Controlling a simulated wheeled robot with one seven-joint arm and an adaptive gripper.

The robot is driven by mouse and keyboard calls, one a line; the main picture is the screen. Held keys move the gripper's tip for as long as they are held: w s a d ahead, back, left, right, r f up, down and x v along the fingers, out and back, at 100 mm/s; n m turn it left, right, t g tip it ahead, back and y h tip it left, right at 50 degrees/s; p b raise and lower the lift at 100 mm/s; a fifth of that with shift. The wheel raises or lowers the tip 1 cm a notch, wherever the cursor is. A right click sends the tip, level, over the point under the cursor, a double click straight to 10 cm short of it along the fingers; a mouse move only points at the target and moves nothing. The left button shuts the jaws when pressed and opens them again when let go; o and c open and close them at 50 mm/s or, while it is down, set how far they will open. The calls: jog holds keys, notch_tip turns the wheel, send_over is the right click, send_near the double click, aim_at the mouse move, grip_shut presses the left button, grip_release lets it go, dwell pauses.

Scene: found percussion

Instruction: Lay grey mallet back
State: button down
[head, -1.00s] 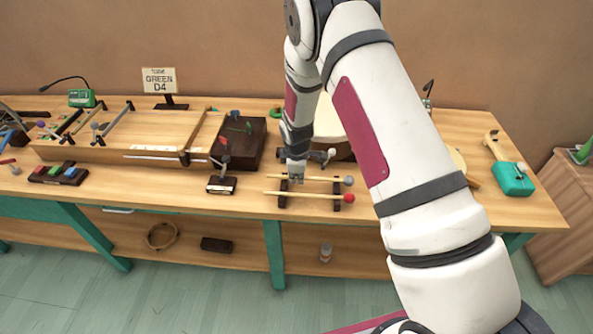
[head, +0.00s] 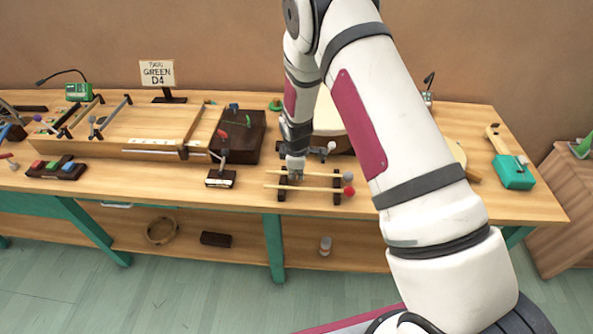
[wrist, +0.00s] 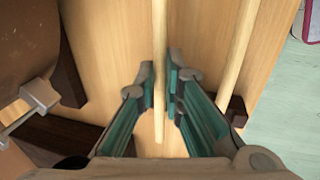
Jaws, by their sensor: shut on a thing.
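The grey mallet, with its round grey head (head: 348,177) and pale wooden handle (wrist: 160,35), lies level across the dark two-post rack (head: 337,196). My gripper (head: 296,174) is shut on its handle near the left post. In the wrist view the fingertips (wrist: 161,92) pinch the handle from both sides. Whether the grey mallet's handle touches the posts is hard to tell.
A drum (head: 328,125) stands close behind the rack. A dark wooden box (head: 240,140) and a small stand (head: 221,178) are to the left. The table's front edge (head: 300,210) is just before the rack. A green-ended instrument (head: 514,172) lies at right.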

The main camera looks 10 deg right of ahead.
jog(key=c, duration=1.6)
grip_release()
jog(key=shift+c, duration=0.2)
jog(key=v, duration=1.2)
jog(key=shift+a, duration=0.1)
